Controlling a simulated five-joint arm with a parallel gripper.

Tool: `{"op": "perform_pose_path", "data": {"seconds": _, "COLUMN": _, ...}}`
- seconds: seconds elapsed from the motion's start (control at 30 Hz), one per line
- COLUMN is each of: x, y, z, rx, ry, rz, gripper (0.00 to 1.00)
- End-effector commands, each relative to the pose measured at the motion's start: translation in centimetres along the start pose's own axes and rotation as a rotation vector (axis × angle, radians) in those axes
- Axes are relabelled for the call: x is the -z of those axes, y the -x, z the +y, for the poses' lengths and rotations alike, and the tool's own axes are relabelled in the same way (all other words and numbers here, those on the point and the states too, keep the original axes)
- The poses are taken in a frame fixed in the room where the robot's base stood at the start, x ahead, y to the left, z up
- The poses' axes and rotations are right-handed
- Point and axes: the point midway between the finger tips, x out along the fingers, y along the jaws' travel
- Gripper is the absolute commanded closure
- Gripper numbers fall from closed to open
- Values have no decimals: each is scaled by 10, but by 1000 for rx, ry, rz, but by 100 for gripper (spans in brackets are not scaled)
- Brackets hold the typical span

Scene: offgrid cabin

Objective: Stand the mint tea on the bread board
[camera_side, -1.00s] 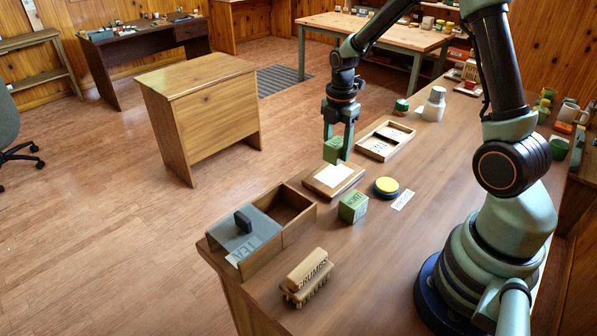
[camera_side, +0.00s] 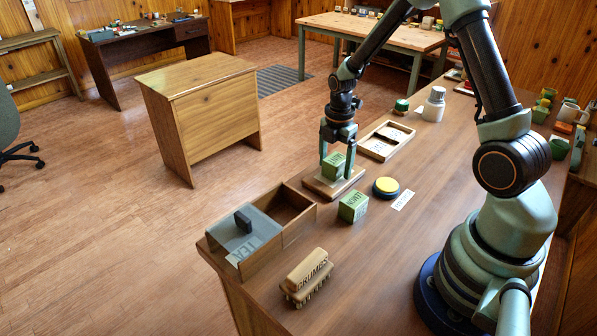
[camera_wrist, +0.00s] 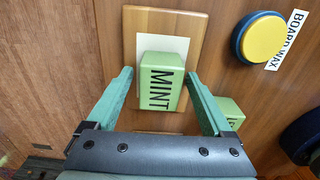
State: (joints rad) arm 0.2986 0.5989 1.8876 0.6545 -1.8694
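The mint tea is a small green box (camera_side: 334,166) with "MINT" on it, also clear in the wrist view (camera_wrist: 160,88). It rests on the bread board (camera_side: 321,187), over a pale card that lies on the wood; the board's rim shows in the wrist view (camera_wrist: 196,24). My gripper (camera_side: 337,164) is low over the board, with one finger on each side of the box. In the wrist view the fingers (camera_wrist: 158,74) stand apart, with gaps beside the box. The contact under the box is partly hidden.
A similar green box (camera_side: 353,207) and a yellow-topped round tin (camera_side: 386,187) with a label stand right of the board. A wooden tea box (camera_side: 286,209) and a crumb brush (camera_side: 306,277) lie nearer. A divided tray (camera_side: 385,141) is behind.

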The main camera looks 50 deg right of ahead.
Motion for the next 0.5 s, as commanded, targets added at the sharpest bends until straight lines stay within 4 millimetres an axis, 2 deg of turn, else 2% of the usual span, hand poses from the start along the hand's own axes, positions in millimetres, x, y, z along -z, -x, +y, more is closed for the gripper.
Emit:
{"op": "perform_pose_path", "data": {"seconds": 0.33, "x": 0, "y": 4, "z": 0, "rx": -1, "ry": 0, "rz": 0, "gripper": 16}}
{"op": "perform_pose_path", "data": {"seconds": 0.5, "x": 0, "y": 27, "z": 1, "rx": -5, "ry": 0, "rz": -1, "gripper": 16}}
